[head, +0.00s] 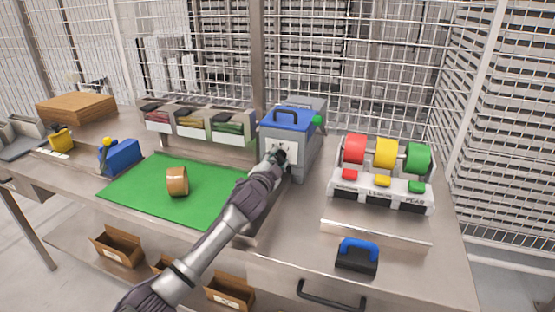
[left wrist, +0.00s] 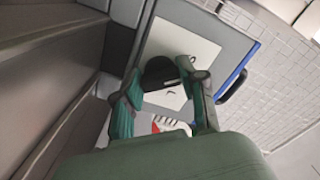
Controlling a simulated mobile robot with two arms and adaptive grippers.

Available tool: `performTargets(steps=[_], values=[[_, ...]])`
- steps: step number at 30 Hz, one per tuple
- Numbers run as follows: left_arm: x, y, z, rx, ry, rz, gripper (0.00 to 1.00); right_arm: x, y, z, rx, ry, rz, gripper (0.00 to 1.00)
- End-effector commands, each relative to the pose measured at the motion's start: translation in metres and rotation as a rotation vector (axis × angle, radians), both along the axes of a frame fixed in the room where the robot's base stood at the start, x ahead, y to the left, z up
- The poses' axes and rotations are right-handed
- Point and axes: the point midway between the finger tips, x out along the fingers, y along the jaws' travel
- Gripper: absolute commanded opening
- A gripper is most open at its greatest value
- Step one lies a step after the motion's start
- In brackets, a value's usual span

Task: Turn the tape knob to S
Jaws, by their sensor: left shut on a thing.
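The tape machine (head: 304,157) is a grey box with a blue lid and handle at the back middle of the bench. Its front has a white plate, seen in the left wrist view (left wrist: 183,43). The dark tape knob (left wrist: 158,72) sits on that plate. My left gripper (head: 278,157) is at the machine's front and shut on the knob, with one finger on each side in the left wrist view (left wrist: 166,84). Marks on the plate are too small to read. My right gripper is not in view.
A green mat (head: 140,182) with a brown tape roll (head: 177,182) lies left of my arm. A rack with red, yellow and green rolls (head: 384,152) stands right. A blue-handled block (head: 357,257) lies at the front right. Bins (head: 200,128) stand behind the mat.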

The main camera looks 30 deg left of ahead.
Motion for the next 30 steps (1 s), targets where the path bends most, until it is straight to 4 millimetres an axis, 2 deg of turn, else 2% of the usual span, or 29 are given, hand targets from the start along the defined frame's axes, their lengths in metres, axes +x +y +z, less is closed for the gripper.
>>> performTargets(steps=[9,23,24,28,30], values=[[-0.0001,-0.0002,-0.0023,-0.104,-0.02,0.001,0.06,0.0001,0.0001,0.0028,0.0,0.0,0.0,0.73],[-0.0001,-0.0003,-0.0027,-0.12,-0.024,0.001,0.06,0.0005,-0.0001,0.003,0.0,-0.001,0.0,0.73],[-0.0001,-0.0004,-0.0028,-0.12,-0.023,0.001,0.43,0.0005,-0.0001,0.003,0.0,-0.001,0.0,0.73],[-0.0001,-0.0004,-0.0024,-0.119,-0.024,0.0,0.64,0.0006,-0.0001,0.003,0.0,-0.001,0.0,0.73],[0.0,-0.0003,-0.002,-0.118,-0.026,0.0,0.67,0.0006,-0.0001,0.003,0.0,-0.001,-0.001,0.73]])
